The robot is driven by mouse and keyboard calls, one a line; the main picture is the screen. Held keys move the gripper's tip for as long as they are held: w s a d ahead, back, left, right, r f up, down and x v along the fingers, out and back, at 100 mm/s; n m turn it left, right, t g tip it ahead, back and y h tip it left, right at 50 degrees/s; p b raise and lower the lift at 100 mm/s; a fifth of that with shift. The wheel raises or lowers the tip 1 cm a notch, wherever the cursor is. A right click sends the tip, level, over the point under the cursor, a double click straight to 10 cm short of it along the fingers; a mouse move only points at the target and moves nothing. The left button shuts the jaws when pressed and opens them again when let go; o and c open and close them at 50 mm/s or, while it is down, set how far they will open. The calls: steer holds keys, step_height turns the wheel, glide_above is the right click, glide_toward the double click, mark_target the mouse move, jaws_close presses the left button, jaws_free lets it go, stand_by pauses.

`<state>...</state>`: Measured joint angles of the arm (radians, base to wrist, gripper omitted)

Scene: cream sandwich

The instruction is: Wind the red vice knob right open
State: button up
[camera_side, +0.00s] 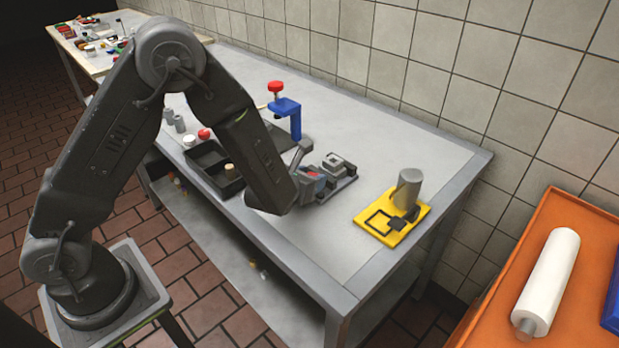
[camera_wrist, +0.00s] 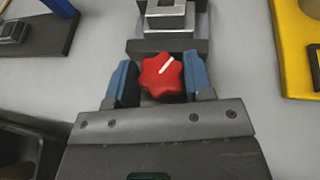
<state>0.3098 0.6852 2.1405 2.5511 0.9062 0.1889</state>
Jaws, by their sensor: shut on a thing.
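The red vice knob (camera_wrist: 162,75) is star-shaped with a white mark pointing to the upper right. It shows in the wrist view between the two blue-padded fingers of my gripper (camera_wrist: 163,82), which is shut on it. The grey vice (camera_wrist: 168,18) lies just beyond the knob in the wrist view. In the side view the vice (camera_side: 338,165) sits on a dark base on the table, and my gripper (camera_side: 313,178) is at its near left end. The knob is mostly hidden there by the gripper.
A yellow plate (camera_side: 415,226) with a grey cylinder (camera_side: 408,188) stands right of the vice. A blue stand (camera_side: 287,106) with a red knob (camera_side: 275,88) is behind it. A black tray (camera_side: 207,154) lies to the left. The table's front right is clear.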

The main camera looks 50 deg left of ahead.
steer(key=shift+n+y, duration=0.5)
steer(key=shift+y, duration=0.1)
steer(key=o, duration=0.9)
steer(key=shift+s, duration=0.1)
steer(key=v, duration=1.3)
steer(key=shift+s+d+r, duration=0.1)
steer(key=shift+s+r, duration=0.1)
steer(key=shift+r, duration=0.2)
